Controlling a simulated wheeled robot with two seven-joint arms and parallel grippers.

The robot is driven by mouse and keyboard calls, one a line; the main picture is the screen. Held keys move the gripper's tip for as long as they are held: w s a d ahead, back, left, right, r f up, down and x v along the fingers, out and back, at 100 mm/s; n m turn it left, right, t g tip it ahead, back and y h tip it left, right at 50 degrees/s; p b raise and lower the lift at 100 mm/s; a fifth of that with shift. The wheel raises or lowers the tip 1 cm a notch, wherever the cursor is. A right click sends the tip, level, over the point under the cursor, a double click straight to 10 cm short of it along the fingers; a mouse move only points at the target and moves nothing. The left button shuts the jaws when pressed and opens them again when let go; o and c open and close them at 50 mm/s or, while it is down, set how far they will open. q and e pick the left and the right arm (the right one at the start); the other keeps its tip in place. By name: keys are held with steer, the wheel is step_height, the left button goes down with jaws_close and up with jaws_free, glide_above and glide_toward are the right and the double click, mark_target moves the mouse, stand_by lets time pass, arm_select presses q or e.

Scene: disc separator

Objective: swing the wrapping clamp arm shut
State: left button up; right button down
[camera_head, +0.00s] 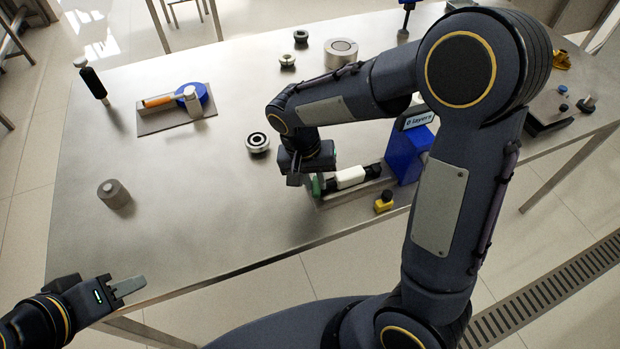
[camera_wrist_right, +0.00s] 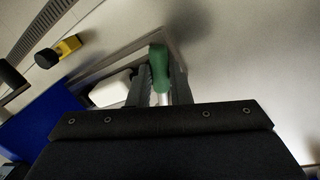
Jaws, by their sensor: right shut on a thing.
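The wrapping station has a blue housing (camera_head: 401,155) with a small display reading "0 layers". In front of it a white block (camera_head: 350,177) lies between dark parts on a grey base plate. A green handle (camera_head: 316,187), apparently the clamp arm's grip, is at the block's left end. My right gripper (camera_head: 306,180) is at this handle. In the right wrist view the green handle (camera_wrist_right: 159,68) stands between its two fingers (camera_wrist_right: 160,90), which are shut on it. The arm's pivot is hidden. My left gripper (camera_head: 128,287) hangs off the table's front left edge, seen edge-on and empty.
A yellow part with a black knob (camera_head: 383,203) stands at the table's front edge. A plate with an orange-handled tool (camera_head: 158,101) and blue disc lies at left. A grey cylinder (camera_head: 114,193) and a black-and-white ring (camera_head: 257,142) stand apart. The table between them is clear.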

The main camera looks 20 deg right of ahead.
steer(key=shift+d, duration=0.15)
stand_by(0.4)
steer(key=c, duration=1.3)
jaws_free()
steer(key=shift+s, duration=0.1)
steer(key=r, duration=0.2)
steer(key=a+r, duration=0.1)
steer(key=r, duration=0.4)
steer(key=shift+w+a+r, duration=0.25)
steer(key=shift+r, duration=0.1)
